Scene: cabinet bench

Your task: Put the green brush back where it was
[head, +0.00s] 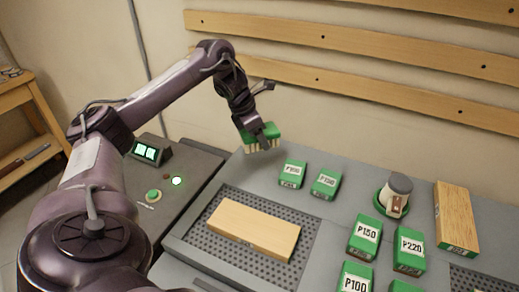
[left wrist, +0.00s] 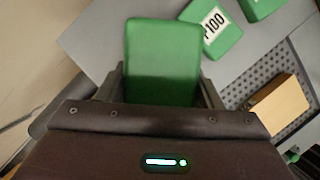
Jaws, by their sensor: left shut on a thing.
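The green brush (head: 259,135) has a green back and pale bristles pointing down. My left gripper (head: 260,130) is shut on it near the back edge of the bench, left of two green labelled blocks. I cannot tell whether the bristles touch the bench. In the left wrist view the green back of the brush (left wrist: 162,55) sits between the two fingers, and its bristles are hidden. My right gripper is not in view.
Two green labelled blocks (head: 292,174) (head: 326,184) stand close right of the brush. A wooden board (head: 253,229) lies on a perforated panel (head: 212,207). Several more green blocks (head: 364,239), a white cylinder in a green holder (head: 400,184) and a wooden block (head: 455,216) stand at right.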

